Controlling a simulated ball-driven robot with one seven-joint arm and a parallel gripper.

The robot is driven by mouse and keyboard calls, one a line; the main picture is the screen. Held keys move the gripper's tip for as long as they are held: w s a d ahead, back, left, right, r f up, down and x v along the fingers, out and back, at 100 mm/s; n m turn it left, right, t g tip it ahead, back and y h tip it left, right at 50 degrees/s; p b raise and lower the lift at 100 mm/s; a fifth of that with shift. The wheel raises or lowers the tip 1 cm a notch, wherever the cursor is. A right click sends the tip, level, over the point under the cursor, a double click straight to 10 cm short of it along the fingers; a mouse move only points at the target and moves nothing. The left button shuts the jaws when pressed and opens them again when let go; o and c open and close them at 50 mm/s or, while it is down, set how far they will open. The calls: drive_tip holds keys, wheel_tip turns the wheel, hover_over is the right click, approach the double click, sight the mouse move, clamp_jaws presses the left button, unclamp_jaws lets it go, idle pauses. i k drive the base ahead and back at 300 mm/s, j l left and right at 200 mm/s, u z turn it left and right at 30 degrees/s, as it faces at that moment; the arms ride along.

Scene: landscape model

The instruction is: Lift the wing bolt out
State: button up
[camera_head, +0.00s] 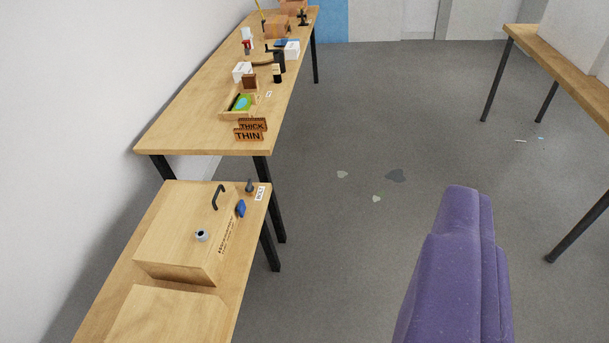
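A wooden box (168,238) with a black handle (219,197) stands on the near wooden table. A small blue piece (241,208) shows at its right side; its shape may be that of a wing bolt, but it is too small to tell. A grey round fitting (201,236) sits on the box's near right part. A dark upright peg-like piece (250,186) stands behind the box, beside a white label (260,193). I cannot tell for sure which of these is the wing bolt. No gripper fingers show in this view.
A second wooden box (164,318) is nearest. A large purple shape (450,265) blocks the lower right. A white wall (75,140) borders the tables. Grey floor lies open right.

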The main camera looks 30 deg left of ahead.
sight(249, 188)
drive_tip(key=i+l, duration=0.15)
drive_tip(key=i, duration=0.2)
drive_tip(key=i+l+u, duration=0.15)
drive_tip(key=i, duration=0.25)
drive_tip(key=i+l, duration=0.2)
drive_tip(key=i, duration=0.15)
drive_tip(key=i+u, duration=0.95)
drive_tip(key=i+l+u, duration=0.3)
drive_tip(key=i+u, duration=0.45)
drive_tip(key=u, duration=0.25)
drive_tip(key=i+l+u, duration=0.2)
drive_tip(key=u, duration=0.25)
drive_tip(key=i+l+u, duration=0.2)
drive_tip(key=u, duration=0.3)
drive_tip(key=i+l+u, duration=0.15)
drive_tip(key=l+u, duration=0.15)
drive_tip(key=u, duration=0.15)
